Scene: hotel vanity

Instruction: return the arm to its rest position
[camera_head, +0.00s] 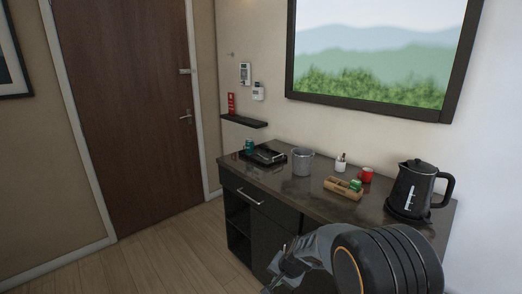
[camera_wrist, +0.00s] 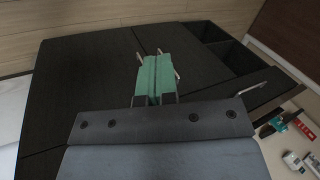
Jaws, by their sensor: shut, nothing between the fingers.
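My arm reaches in from the lower right of the head view, in front of the vanity cabinet (camera_head: 268,240). My gripper (camera_head: 275,285) is at the bottom edge of the head view, partly cut off there. In the wrist view my gripper (camera_wrist: 155,75) shows its two green finger pads pressed together, with nothing held. Behind the fingers in the wrist view is the dark cabinet front (camera_wrist: 85,75), with a metal handle (camera_wrist: 245,90) and open shelf bays to the right. I cannot tell the exact gap between fingers and cabinet.
The counter (camera_head: 290,185) holds a black tray (camera_head: 265,155), a grey bucket (camera_head: 303,162), a wooden caddy (camera_head: 342,188), a red mug (camera_head: 366,175) and a black kettle (camera_head: 415,188). A small wall shelf (camera_head: 244,121) sits left of it. The wooden floor (camera_head: 165,255) at left is clear.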

